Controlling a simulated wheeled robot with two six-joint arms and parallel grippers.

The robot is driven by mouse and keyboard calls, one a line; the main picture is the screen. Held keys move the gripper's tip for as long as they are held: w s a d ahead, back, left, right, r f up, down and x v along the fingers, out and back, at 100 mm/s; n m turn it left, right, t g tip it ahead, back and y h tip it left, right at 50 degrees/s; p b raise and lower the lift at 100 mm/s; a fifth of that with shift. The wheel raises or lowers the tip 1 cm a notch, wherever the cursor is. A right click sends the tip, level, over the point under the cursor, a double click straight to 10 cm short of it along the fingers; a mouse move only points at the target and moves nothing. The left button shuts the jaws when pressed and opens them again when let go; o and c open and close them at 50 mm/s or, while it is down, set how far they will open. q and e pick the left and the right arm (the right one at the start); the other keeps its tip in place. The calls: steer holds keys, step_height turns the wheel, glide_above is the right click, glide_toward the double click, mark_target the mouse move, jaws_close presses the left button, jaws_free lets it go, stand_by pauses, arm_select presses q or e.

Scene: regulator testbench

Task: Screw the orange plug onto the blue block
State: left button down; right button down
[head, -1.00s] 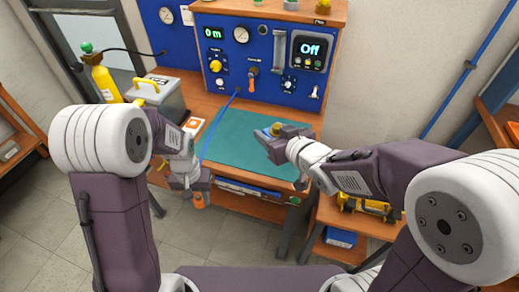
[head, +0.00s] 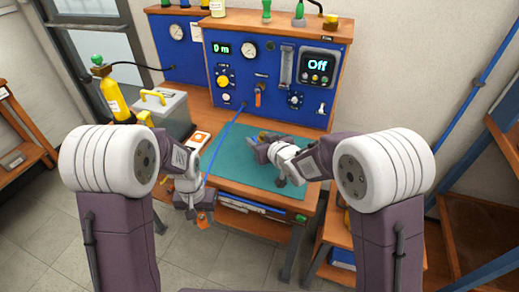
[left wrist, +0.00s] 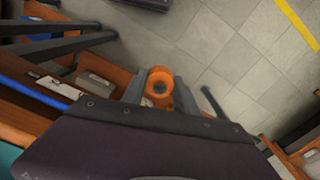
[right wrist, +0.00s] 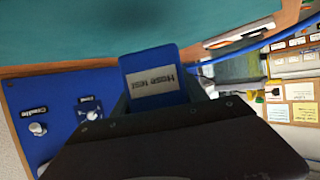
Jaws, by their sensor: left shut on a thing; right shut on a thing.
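My left gripper (head: 203,216) is shut on the orange plug (left wrist: 159,88), low in front of the bench's front edge. The plug shows its round open end in the left wrist view; in the head view it is a small orange piece at the fingertips. My right gripper (head: 262,146) is shut on the blue block (right wrist: 155,78), which carries a white "Hose test" label, above the green mat. In the head view the block is mostly hidden by the fingers. Plug and block are well apart, with the plug to the left and lower.
The green mat (head: 230,165) is otherwise mostly clear. A blue hose (head: 221,137) runs from the blue panel (head: 285,85) towards the bench's front left. A grey case (head: 165,112) and a yellow cylinder (head: 110,96) stand at left. A display reads "Off".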

arm_select(q)
steer(key=shift+f+b, duration=0.65)
steer(key=shift+f, duration=0.05)
arm_select(e)
step_height(320, 180, down, 4)
steer(key=shift+r, duration=0.2)
steer(key=shift+f, duration=0.25)
steer(key=shift+r, duration=0.1)
arm_select(q)
steer(key=shift+f, duration=0.15)
arm_select(e)
steer(key=shift+f, duration=0.2)
steer(key=c, duration=0.6)
jaws_free()
